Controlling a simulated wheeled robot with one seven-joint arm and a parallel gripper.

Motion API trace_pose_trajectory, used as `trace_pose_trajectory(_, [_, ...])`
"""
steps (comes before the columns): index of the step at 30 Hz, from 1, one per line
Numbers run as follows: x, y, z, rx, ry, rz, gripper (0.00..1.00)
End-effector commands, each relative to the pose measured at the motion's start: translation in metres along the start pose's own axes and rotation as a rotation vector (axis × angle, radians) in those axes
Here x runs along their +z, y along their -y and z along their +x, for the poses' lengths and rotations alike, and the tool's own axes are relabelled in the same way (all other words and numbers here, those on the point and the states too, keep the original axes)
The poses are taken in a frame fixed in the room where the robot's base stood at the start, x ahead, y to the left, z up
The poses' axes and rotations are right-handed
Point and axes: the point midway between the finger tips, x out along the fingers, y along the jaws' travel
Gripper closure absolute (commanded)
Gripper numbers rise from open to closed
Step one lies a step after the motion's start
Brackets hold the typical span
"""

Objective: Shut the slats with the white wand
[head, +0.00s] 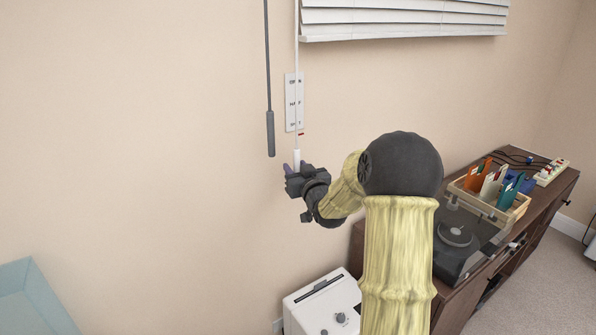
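The white wand (297,60) hangs straight down at the left end of the white slatted blind (400,18) and ends in a thicker white handle (297,158). Only the lower part of the blind shows, and I cannot tell how far its slats are tilted. My gripper (292,172) is at the bottom of the handle, in front of the wall. Its fingers overlap the handle's lower end in the head view. The fingers are small and partly hidden by the gripper body, so I cannot tell whether they are shut on the handle.
A dark grey wand (270,130) hangs just left of the white one. A lettered plate (291,103) is on the wall behind. Below stands a white appliance (323,305). A brown cabinet (545,185) with a turntable (455,236) and crate (515,212) is at right.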

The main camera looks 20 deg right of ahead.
Motion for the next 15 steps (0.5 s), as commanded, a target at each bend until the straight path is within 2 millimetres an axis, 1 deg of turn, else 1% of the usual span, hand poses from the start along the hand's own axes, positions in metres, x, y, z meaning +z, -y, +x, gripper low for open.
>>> trace_pose_trajectory(5, [-0.001, 0.0, -0.007, 0.0, -0.002, -0.002, 0.64])
trace_pose_trajectory(8, [0.0, 0.0, -0.019, 0.0, -0.003, -0.003, 0.64])
trace_pose_trajectory(11, [0.001, -0.001, -0.035, 0.002, -0.001, -0.002, 0.64])
trace_pose_trajectory(15, [0.001, 0.0, -0.063, 0.002, -0.001, -0.003, 0.64])
